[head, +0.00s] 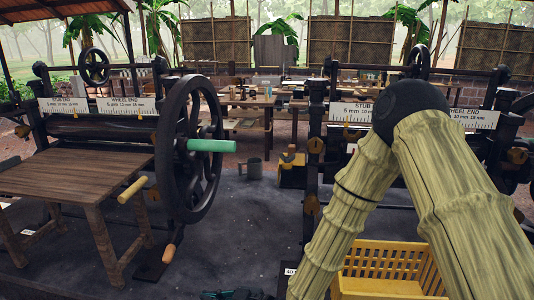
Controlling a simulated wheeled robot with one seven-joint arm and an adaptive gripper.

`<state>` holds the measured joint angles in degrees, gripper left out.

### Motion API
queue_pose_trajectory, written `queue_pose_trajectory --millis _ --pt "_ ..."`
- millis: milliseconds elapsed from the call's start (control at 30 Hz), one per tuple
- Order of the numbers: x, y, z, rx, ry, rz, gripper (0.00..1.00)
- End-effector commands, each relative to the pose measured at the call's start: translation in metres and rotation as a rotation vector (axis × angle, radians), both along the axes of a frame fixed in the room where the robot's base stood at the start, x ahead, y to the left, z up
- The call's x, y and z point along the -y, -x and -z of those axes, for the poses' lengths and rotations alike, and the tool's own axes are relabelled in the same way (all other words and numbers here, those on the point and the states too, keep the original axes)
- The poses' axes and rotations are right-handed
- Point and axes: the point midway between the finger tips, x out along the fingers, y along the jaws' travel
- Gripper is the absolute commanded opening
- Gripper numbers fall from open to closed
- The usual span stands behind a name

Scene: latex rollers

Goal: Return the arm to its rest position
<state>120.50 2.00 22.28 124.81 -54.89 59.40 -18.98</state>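My arm crosses the right side of the head view, its two bamboo-like links meeting at a dark, rounded elbow joint (410,112). One link (465,210) runs down to the lower right. The other link (350,205) slopes down and left, leaving the bottom edge of the picture.
Another roller machine (312,150) stands behind my arm. A yellow crate (390,262) sits below my elbow. Dark floor (235,215) between the machines is mostly clear.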

Motion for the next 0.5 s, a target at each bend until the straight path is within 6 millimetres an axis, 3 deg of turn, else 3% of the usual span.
queue_pose_trajectory --millis 33,267,500 --pt "0.010 0.003 0.021 -0.044 0.022 0.029 0.00" --pt "0.069 0.024 0.114 -0.288 0.145 0.217 0.00" --pt "0.142 0.068 0.205 -0.547 0.285 0.431 0.00"
